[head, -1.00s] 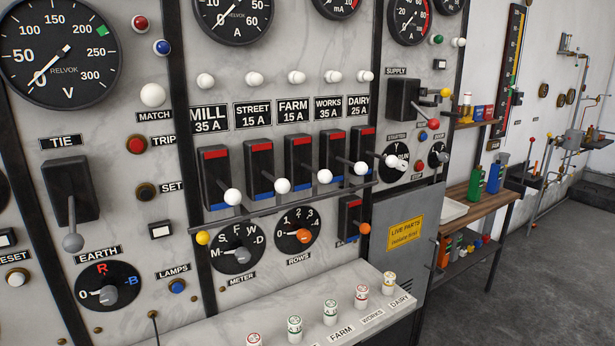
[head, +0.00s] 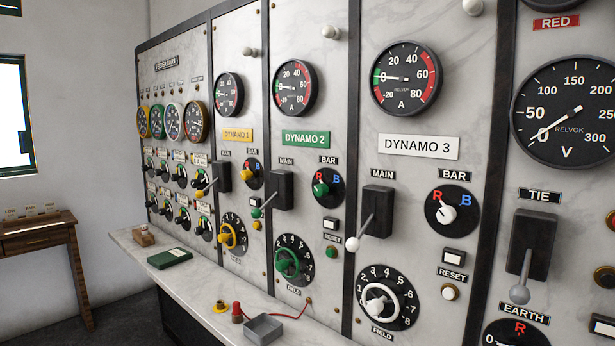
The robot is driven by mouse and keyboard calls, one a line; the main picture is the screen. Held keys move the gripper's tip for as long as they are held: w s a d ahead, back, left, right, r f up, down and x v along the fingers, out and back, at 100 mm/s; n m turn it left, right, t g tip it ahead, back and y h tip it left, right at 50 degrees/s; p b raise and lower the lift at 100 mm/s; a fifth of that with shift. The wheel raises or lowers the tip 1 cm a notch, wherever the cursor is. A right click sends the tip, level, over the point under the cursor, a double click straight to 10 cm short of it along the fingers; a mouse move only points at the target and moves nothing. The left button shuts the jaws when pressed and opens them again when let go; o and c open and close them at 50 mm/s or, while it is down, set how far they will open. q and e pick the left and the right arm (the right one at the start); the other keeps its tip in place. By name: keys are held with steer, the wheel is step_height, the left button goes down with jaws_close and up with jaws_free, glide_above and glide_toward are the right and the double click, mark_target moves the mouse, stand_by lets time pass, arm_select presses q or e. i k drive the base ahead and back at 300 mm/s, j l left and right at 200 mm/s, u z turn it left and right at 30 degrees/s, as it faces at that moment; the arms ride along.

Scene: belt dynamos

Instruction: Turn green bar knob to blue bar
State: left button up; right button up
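The green bar knob (head: 320,188) sits on a black dial (head: 329,198) with a red R at upper left and a blue B at upper right. The dial is on the panel with the green DYNAMO 2 label (head: 306,138), below a small BAR label. The knob appears to lean toward the red R rather than the blue B, though its pointer is small in view. Neither of my grippers is in view.
A black MAIN switch (head: 283,190) stands out left of the knob, and a white-tipped lever (head: 352,243) sticks out to its lower right. A marble ledge (head: 190,280) runs below, holding a green book (head: 169,258) and grey tray (head: 263,329).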

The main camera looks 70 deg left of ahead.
mark_target(322, 190)
steer(key=u, duration=2.4)
